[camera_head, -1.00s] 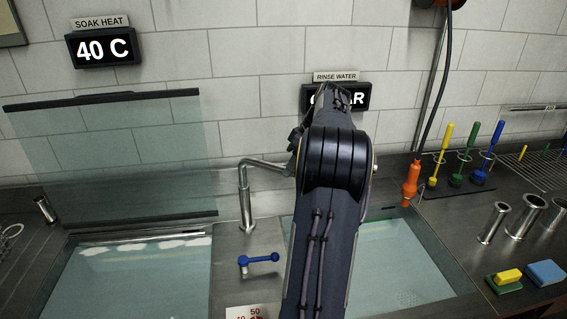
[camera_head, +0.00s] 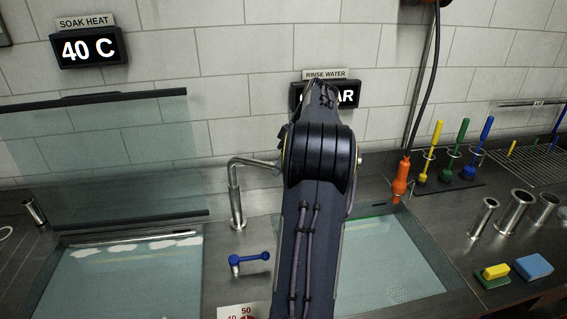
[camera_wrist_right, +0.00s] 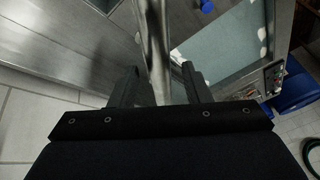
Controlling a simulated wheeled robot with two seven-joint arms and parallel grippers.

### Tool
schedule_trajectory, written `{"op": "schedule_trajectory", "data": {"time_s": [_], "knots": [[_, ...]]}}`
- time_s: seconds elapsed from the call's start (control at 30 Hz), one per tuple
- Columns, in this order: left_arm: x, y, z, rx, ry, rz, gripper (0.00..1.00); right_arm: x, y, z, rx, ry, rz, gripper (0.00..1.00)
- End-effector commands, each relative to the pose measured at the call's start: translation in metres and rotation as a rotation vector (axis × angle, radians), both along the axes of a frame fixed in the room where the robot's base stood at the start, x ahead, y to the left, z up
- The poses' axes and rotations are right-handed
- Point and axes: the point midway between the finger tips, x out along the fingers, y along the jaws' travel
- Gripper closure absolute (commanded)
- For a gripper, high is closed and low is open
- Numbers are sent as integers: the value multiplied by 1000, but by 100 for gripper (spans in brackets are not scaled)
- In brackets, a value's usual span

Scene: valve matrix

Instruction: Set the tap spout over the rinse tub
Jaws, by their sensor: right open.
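The metal tap spout (camera_head: 253,161) rises from its post on the strip between the tubs and bends to the right. Its far end is hidden behind my right arm. The rinse tub (camera_head: 449,270) is the right basin, filled with clear water and partly covered by my arm. In the right wrist view, my right gripper (camera_wrist_right: 160,76) is open, with a finger on each side of a metal tube (camera_wrist_right: 153,30), which looks like the spout. I cannot tell whether the fingers touch it. In the head view the fingertips are hidden by the arm. My left gripper is out of view.
A blue lever (camera_head: 250,259) stands in front of the spout post. The soak tub (camera_head: 120,285) with foam is at left, behind it a clear raised panel (camera_head: 100,160). An orange nozzle (camera_head: 401,178), brushes (camera_head: 463,150), metal cups (camera_head: 515,212) and sponges (camera_head: 533,267) are at right.

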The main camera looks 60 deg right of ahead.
Motion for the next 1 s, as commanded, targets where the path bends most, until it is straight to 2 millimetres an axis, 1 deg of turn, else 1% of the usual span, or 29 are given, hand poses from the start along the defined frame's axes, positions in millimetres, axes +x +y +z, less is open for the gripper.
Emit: {"op": "schedule_trajectory", "data": {"time_s": [0.17, 0.27, 0.5, 0.63, 0.8, 1.0], "knots": [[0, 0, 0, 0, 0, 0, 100, -1, -1, 2, 0, -1, 0, 57], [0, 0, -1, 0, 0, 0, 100, -4, -3, 10, -2, -1, -1, 57], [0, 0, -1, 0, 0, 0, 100, -20, -12, 48, -4, 0, -1, 57], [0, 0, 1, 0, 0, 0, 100, -25, -16, 63, -1, 0, -2, 57], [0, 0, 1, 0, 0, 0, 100, -29, -17, 71, 1, 1, 0, 57], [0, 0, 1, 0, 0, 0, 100, -29, -17, 71, 1, 0, 0, 57]]}}
